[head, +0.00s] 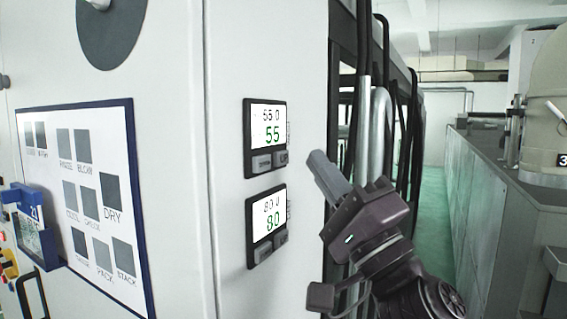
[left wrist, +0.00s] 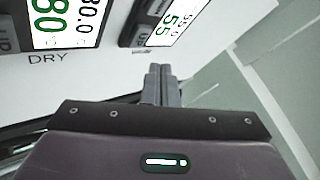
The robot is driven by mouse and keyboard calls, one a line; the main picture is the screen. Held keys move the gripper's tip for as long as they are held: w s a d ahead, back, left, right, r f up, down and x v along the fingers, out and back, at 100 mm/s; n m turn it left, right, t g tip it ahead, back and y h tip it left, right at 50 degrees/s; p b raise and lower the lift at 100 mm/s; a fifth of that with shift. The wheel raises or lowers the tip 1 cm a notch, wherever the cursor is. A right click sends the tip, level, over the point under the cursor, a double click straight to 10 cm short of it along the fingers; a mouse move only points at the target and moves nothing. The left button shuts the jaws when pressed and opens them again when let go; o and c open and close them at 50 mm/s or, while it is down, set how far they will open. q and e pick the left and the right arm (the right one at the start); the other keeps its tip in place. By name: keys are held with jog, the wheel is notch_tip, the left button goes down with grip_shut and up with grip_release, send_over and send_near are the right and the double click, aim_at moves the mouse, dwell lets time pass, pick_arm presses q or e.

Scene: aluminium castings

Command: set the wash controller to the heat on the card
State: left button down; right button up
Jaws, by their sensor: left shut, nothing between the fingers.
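The upper controller (head: 264,138) on the white cabinet reads 55.0 above a green 55, with two grey buttons below. The lower controller (head: 266,227) reads 80.0 above a green 80. In the left wrist view the 80 controller (left wrist: 68,22) has DRY printed by it; the 55 controller (left wrist: 168,20) shows beside it, its label not legible. My left gripper (head: 322,170) is shut and empty, just right of the controllers, apart from them; its fingertips (left wrist: 158,74) point toward the cabinet. I cannot tell which item is the card. My right gripper is out of view.
A blue-edged board (head: 85,200) with grey squares and words hangs on the cabinet (head: 170,120). A blue holder (head: 28,205) sticks out at the far left. Dark frame and pipes (head: 378,130) stand behind my gripper. A green-floored aisle (head: 435,190) runs back at right.

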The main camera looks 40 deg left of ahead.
pick_arm(q)
jog(key=shift+s+a, duration=0.3)
jog(key=shift+a, duration=0.65)
dwell(1.3)
jog(key=shift+a+r, duration=0.1)
jog(key=shift+a, duration=0.05)
jog(key=shift+s+a+p, duration=0.1)
jog(key=shift+a+p, duration=0.15)
jog(key=shift+p, duration=0.05)
jog(key=shift+a, duration=0.35)
dwell(0.8)
jog(key=shift+d, duration=0.15)
jog(key=shift+d+p, duration=0.4)
jog(key=shift+d, duration=0.2)
